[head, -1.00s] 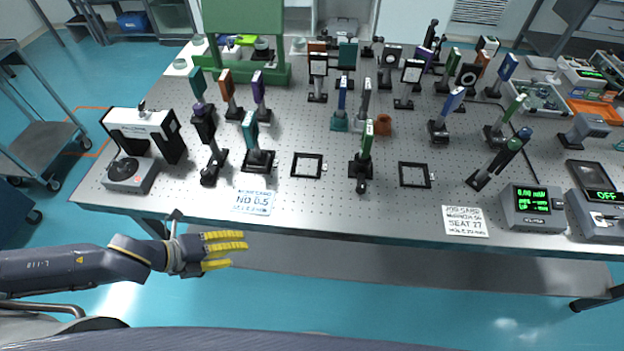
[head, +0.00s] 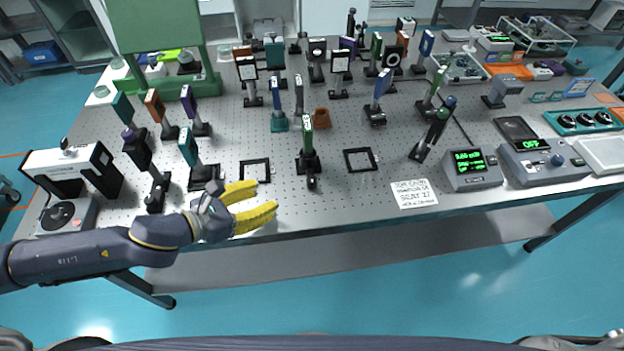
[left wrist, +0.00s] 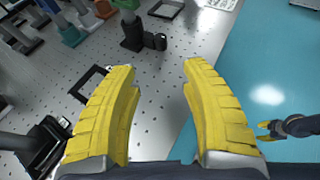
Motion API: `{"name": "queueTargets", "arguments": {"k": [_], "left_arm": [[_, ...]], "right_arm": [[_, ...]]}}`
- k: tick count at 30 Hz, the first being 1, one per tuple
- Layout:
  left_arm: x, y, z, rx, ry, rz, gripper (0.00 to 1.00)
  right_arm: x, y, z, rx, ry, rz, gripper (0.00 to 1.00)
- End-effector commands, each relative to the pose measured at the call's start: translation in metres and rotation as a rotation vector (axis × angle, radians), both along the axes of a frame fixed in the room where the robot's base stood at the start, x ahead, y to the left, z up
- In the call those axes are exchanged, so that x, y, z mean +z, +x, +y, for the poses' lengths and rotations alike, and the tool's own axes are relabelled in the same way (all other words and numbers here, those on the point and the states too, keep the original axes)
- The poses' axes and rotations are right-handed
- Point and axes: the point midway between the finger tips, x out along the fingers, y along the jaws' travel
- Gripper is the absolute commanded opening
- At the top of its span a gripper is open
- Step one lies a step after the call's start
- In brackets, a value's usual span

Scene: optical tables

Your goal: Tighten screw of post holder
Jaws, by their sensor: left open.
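Several black post holders with optics stand on the perforated table. A post holder with a green-topped post (head: 307,140) stands upright near the table's front middle. A dark round knob (head: 312,183) shows at its front foot. In the left wrist view the same post holder (left wrist: 132,34) stands ahead, its dark knob (left wrist: 155,41) beside it. My left gripper (head: 258,197) is open and empty over the front table edge, left of and in front of that holder. It also shows in the left wrist view (left wrist: 158,72). My right gripper (left wrist: 264,132) shows small at the right there, over the floor.
Black square frames (head: 255,170) and (head: 361,160) lie flat on the table. A white job card (head: 414,194) lies near the front edge. Meters with green displays (head: 472,168) stand to the right.

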Motion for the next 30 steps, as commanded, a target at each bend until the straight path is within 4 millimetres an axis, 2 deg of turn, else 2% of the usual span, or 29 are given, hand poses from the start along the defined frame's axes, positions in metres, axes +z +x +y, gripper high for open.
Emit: {"name": "queueTargets", "arguments": {"k": [18, 24, 30], "left_arm": [[-0.040, 0.064, -0.074, 0.000, -0.002, 0.002, 0.46], [-0.051, 0.082, -0.093, 0.000, -0.001, 0.003, 0.46], [-0.058, 0.094, -0.105, 0.001, 0.000, 0.003, 0.46]], "right_arm": [[0.000, 0.001, -0.002, 0.000, -0.003, -0.002, 0.46], [0.000, 0.001, -0.002, 0.000, -0.003, -0.001, 0.46], [0.000, 0.000, -0.002, 0.000, -0.002, -0.001, 0.46]]}}
